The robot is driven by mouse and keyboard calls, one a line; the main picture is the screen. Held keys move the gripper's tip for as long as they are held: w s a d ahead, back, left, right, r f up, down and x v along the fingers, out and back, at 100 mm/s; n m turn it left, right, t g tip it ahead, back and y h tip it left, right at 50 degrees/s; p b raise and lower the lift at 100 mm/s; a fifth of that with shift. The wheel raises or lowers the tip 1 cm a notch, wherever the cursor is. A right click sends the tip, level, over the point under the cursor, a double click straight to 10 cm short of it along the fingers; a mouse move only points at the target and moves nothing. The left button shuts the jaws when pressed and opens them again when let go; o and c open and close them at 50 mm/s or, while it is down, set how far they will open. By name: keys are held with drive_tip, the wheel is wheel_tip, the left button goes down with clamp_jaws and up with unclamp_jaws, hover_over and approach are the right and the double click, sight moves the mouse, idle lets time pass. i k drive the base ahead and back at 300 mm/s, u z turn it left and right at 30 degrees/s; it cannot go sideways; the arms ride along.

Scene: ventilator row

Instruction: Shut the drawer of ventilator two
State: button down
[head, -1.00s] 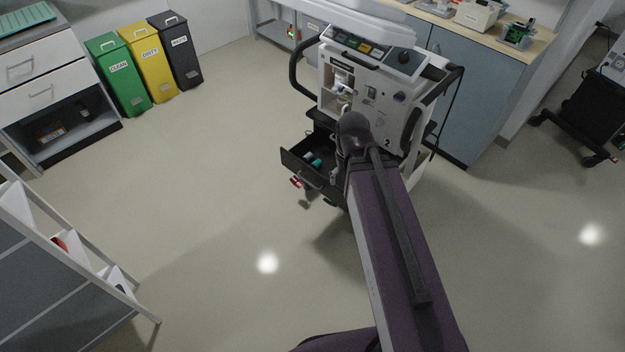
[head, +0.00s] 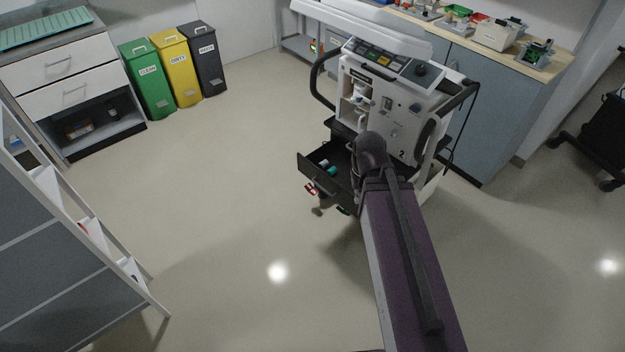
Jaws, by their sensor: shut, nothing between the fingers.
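Ventilator two (head: 392,118) is a white and grey unit marked "2", standing on the floor in the upper middle of the head view. Its dark drawer (head: 312,170) stands pulled out low on the front, towards the left. Small teal and white items (head: 328,168) lie inside it. My arm reaches up from the bottom of the picture, and its dark rounded joint covers the right part of the drawer. My gripper is hidden behind my arm, so I cannot see whether it touches the drawer.
Red and green tabs (head: 311,188) show low by the drawer. Green, yellow and dark bins (head: 151,85) stand at the upper left. A white-framed rack (head: 50,260) stands at the left. A blue-grey cabinet (head: 490,120) is behind the ventilator. The floor in front is clear.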

sight(338, 186)
drive_tip(key=z, duration=0.15)
drive_tip(key=k, duration=0.3)
drive_tip(key=u, duration=0.7)
drive_tip(key=i, duration=0.65)
drive_tip(key=z, duration=0.55)
